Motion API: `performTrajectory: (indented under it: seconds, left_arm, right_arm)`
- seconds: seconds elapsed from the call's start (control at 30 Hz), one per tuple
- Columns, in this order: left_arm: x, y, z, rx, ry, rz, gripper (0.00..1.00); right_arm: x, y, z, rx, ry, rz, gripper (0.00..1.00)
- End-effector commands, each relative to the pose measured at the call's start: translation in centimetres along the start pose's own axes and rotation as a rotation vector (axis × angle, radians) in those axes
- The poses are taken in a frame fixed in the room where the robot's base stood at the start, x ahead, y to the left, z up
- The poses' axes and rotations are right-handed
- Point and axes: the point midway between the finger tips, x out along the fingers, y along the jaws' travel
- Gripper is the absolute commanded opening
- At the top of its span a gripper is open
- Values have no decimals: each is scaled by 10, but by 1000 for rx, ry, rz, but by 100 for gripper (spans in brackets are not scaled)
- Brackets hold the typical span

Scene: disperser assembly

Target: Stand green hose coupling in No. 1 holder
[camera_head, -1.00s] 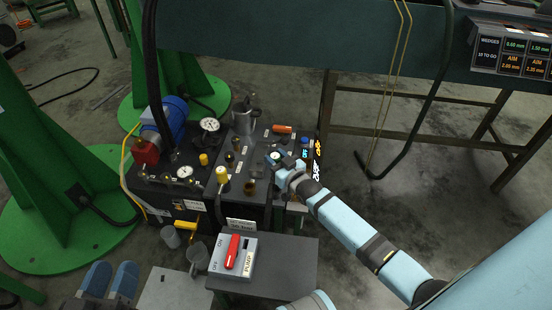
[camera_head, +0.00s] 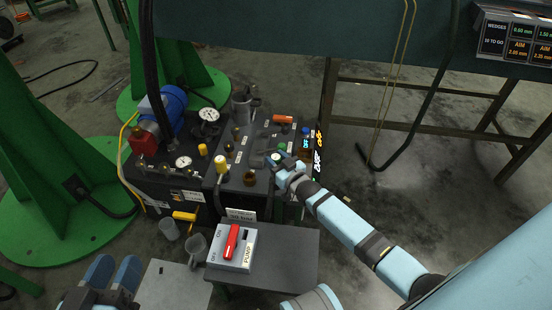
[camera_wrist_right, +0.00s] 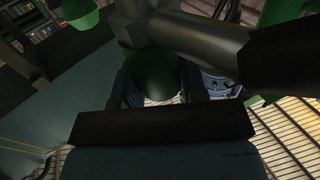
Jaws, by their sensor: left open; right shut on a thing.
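My right gripper (camera_head: 279,160) is shut on a dark green rounded piece, which I take to be the green hose coupling (camera_wrist_right: 158,76); the right wrist view shows it between the two dark fingers. In the head view the gripper is over the right front part of the black hydraulic unit (camera_head: 233,182), and it hides most of what it holds. I cannot tell whether the coupling touches anything below. The No. 1 holder cannot be made out; the labels on the unit are too small to read. My left gripper (camera_head: 112,268) is open and empty at the lower left.
The unit's top carries pressure gauges (camera_head: 209,114), a yellow-capped post (camera_head: 220,164), an orange cylinder (camera_head: 283,119) and a brass-coloured cup (camera_head: 250,178). A pump switch box (camera_head: 246,236) stands on a grey table (camera_head: 287,262) in front.

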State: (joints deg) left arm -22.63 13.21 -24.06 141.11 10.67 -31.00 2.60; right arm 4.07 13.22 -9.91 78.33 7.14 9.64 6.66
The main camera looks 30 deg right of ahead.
Motion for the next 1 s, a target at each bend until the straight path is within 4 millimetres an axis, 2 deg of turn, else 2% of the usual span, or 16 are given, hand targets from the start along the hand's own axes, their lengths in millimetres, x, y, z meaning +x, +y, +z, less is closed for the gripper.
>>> performTrajectory:
  seconds: [1.0]
  left_arm:
    - [0, 1, -5, 2, 0, 1, 43]
  right_arm:
    - [0, 0, 0, 0, 2, 0, 0]
